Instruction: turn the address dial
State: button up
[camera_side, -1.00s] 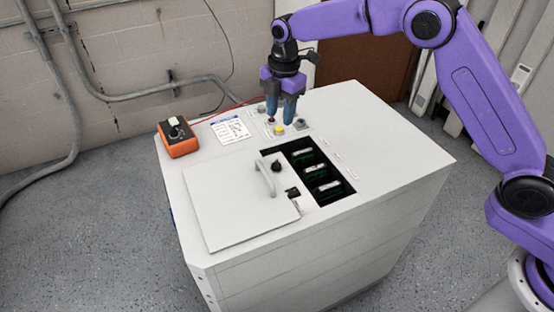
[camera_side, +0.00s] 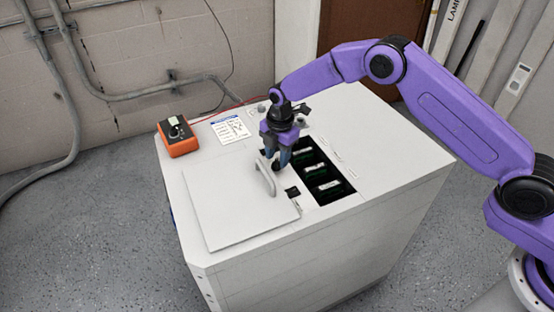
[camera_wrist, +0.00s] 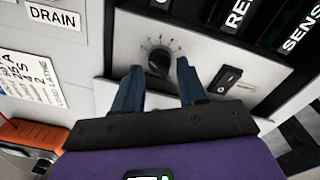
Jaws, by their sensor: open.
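The address dial (camera_wrist: 158,60) is a small black knob with tick marks around it on a light panel. In the side view the dial (camera_side: 276,168) shows dark just under my fingertips, partly hidden. My gripper (camera_wrist: 159,67) is open, with one blue finger on each side of the dial in the wrist view. In the side view my gripper (camera_side: 278,159) points down over the dial. I cannot tell whether the fingers touch it.
A black rocker switch (camera_wrist: 226,79) sits right beside the dial. A handled lid (camera_side: 235,205) lies to the left, and an open bay (camera_side: 335,190) with several modules lies to the right. An orange meter (camera_side: 178,136) stands at the cabinet's back left corner.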

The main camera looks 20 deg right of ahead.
jog(key=shift+w+f, duration=0.1)
jog(key=shift+f, duration=1)
grip_shut()
jog(key=shift+m, duration=1.5)
grip_release()
